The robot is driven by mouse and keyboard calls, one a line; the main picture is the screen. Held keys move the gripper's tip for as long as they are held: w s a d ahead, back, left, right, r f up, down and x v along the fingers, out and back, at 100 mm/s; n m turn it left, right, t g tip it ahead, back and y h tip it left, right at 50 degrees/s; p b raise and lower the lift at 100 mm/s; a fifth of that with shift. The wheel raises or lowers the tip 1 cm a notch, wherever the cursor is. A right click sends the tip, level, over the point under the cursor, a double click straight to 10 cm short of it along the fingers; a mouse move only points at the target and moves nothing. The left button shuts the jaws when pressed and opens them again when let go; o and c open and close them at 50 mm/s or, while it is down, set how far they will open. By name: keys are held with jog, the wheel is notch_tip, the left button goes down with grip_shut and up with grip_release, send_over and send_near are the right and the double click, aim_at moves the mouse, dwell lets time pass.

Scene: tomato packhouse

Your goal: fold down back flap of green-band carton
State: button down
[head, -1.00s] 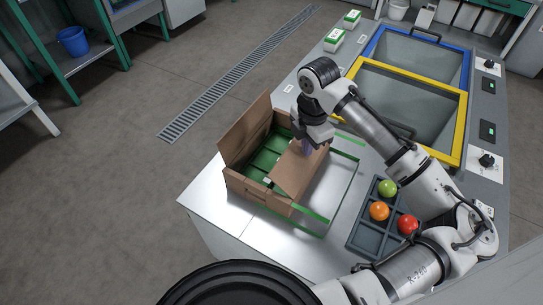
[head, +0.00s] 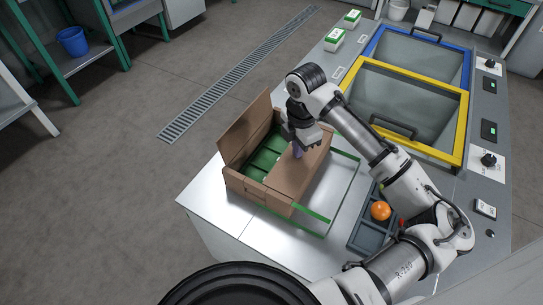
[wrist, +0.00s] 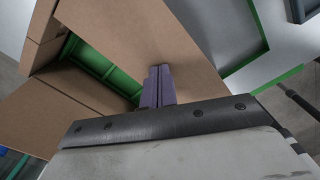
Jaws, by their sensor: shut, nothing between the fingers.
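The open brown carton (head: 255,190) stands on the steel table, with green trays (head: 262,158) inside. One tall flap (head: 245,128) stands up along its left side. Another broad flap (head: 298,178) on the right slants over part of the opening. My gripper (head: 298,152) is shut and empty, its purple fingertips at that right flap's inner edge. In the wrist view the fingers (wrist: 158,85) overlap this flap (wrist: 140,35), with green interior showing beside them. I cannot tell whether they press on it.
A green-edged outline (head: 345,185) lies on the table right of the carton. A grey divided tray (head: 372,236) holds an orange tomato (head: 380,211); my arm hides much of it. Blue-rimmed and yellow-rimmed bins (head: 400,100) stand behind. Bare table lies left of the carton.

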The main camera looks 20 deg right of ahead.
notch_tip(320, 180, up, 8)
jog(key=p, duration=0.6)
dwell(0.5)
